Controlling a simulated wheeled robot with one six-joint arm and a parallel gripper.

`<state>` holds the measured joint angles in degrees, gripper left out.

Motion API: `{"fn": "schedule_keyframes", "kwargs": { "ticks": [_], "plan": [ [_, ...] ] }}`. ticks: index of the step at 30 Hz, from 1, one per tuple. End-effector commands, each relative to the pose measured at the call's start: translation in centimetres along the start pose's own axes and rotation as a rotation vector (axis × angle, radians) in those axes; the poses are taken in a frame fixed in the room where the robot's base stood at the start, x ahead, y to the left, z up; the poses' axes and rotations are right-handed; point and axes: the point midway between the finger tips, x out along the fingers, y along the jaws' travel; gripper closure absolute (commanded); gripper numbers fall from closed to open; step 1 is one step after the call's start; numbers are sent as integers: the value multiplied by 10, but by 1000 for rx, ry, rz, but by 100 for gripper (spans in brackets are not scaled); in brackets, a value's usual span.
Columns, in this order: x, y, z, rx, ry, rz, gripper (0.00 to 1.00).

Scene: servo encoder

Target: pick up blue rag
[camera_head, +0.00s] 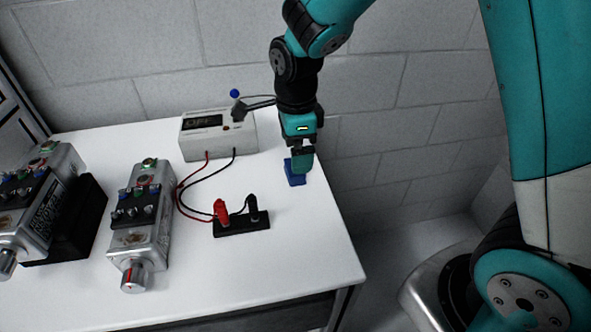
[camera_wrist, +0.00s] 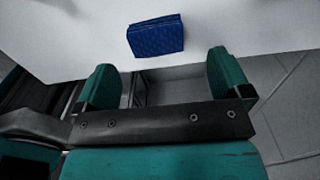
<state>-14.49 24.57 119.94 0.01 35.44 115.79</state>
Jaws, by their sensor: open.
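The blue rag (camera_head: 294,173) is a small folded dark blue block on the white table, near its right edge in the head view. In the wrist view the rag (camera_wrist: 156,37) lies flat on the white surface, beyond the fingertips and roughly centred between them. My gripper (camera_head: 302,160) is above the rag in the head view and covers part of it. In the wrist view my gripper (camera_wrist: 163,72) has its two teal fingers wide apart with nothing between them. I cannot tell the exact height of the fingers above the table.
The white table (camera_head: 300,245) also holds a grey power supply box (camera_head: 218,133) behind left, a black terminal block (camera_head: 241,224) with red and black plugs, and two metal servo units (camera_head: 142,212) at left. Cables join the box and block. The table's right edge is close to the rag.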

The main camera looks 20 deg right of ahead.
Motion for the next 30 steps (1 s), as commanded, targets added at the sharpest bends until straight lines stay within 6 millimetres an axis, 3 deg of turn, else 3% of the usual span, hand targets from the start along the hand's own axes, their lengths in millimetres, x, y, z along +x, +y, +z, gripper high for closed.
{"fn": "schedule_keyframes", "kwargs": {
  "ticks": [10,19,20,26,27,30],
  "plan": [
    [45,4,3,-1,2,5,4],
    [52,4,3,-1,0,1,4],
    [52,4,3,-1,0,1,7],
    [52,4,4,-1,0,1,52],
    [52,4,4,-1,0,1,57],
    [52,4,4,-1,0,1,57]
  ]
}}
